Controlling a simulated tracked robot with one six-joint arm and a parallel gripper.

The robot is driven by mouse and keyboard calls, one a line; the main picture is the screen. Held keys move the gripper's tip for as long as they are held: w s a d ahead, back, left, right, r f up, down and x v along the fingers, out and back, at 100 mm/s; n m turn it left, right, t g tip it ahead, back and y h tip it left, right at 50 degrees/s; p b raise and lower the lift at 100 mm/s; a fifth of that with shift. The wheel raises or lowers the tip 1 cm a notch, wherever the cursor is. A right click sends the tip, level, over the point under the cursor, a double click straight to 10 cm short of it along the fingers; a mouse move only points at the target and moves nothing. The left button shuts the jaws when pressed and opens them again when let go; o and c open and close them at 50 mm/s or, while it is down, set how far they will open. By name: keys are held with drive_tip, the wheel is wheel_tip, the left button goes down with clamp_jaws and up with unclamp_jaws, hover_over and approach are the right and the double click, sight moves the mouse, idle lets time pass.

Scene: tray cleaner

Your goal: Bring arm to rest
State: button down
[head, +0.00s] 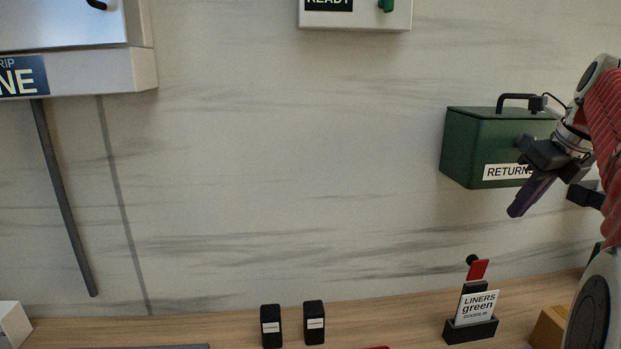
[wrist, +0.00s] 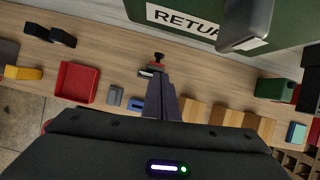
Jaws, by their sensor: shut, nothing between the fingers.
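My gripper (head: 519,208) is at the right of the head view, raised above the wooden counter. It hangs in front of the green box labelled "RETURN…" (head: 468,150) and covers the end of that label. Its purple fingers are together with nothing between them. The shut fingers also show in the wrist view (wrist: 161,82), pointing towards the small stand with a red piece and a black knob. The gripper appears apart from the counter and everything on it.
A sign holder reading "LINERS green" (head: 476,306) stands on the counter (head: 400,318) below my gripper. Two black blocks (head: 271,326) stand left of it. In the wrist view, a red tray (wrist: 76,82) and several wooden blocks (wrist: 193,113) lie on the counter. The wall's middle is clear.

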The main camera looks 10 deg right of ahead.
drive_tip(key=shift+n, duration=0.3)
drive_tip(key=s+a+f+n+g+h, duration=0.1)
drive_tip(key=s+a+f+n, duration=0.15)
drive_tip(key=f+n, duration=0.5)
drive_tip(key=s+a+f+n, duration=0.1)
drive_tip(key=a+f+n, duration=0.3)
drive_tip(key=n, duration=0.6)
drive_tip(key=s+a+f+n, duration=0.3)
drive_tip(key=s+a+n, duration=0.1)
drive_tip(key=a, duration=0.5)
drive_tip(key=s+a+f+n+t, duration=0.1)
drive_tip(key=s+a+f+n, duration=0.3)
drive_tip(key=a+n, duration=0.3)
drive_tip(key=s+a+f+n, duration=0.3)
drive_tip(key=s+a+n, duration=0.2)
drive_tip(key=a, duration=0.5)
drive_tip(key=shift+a+f+n+t+y, duration=0.2)
drive_tip(key=shift+a+n+t+y, duration=0.1)
drive_tip(key=shift+n+y, duration=0.15)
drive_tip(key=c, duration=2.5)
unclamp_jaws()
drive_tip(key=shift+s, duration=0.1)
drive_tip(key=shift+c, duration=0.2)
